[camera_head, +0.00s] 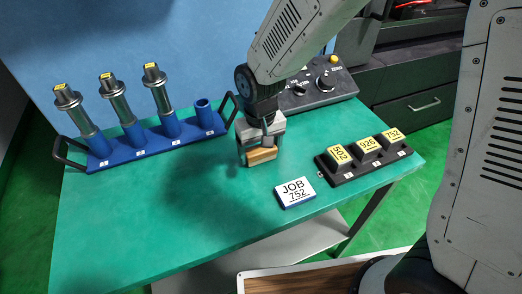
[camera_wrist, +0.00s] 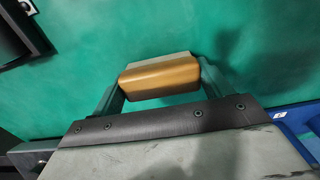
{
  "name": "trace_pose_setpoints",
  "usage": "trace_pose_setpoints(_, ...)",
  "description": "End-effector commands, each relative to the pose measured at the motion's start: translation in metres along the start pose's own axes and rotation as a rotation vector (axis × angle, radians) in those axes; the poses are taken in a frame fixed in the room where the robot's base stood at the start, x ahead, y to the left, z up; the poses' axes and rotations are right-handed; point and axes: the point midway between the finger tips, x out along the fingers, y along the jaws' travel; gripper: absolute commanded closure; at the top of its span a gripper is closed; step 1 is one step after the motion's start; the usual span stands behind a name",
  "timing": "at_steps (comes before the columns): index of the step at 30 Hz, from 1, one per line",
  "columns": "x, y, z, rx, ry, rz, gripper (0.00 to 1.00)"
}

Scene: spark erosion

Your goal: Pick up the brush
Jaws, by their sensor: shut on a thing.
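The brush (camera_head: 262,156) is a tan wooden block with a grey strip along one side. In the wrist view the brush (camera_wrist: 160,76) lies crosswise between the two fingers, its grey strip on the far side. My gripper (camera_head: 258,149) is shut on the brush, a finger at each end. It points down over the middle of the green table, right of the blue rack. I cannot tell whether the brush touches the table or hangs just above it.
A blue rack (camera_head: 146,149) with several holders, three bearing metal tools, stands left. A control box (camera_head: 318,90) is behind. A white JOB 752 card (camera_head: 295,192) and a black tray (camera_head: 345,177) with three yellow-labelled blocks lie right. The front left of the table (camera_head: 130,225) is clear.

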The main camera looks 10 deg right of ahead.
Motion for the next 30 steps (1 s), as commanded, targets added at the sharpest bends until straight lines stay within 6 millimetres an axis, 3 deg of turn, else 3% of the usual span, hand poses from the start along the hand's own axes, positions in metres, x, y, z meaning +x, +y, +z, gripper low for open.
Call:
trace_pose_setpoints(8,-0.034,0.0,-0.001,0.0,0.005,-0.001,0.47)
trace_pose_setpoints(21,-0.042,-0.055,0.097,-0.007,0.002,-0.001,0.47)
trace_pose_setpoints(30,-0.046,-0.076,0.135,-0.002,0.001,-0.001,0.47)
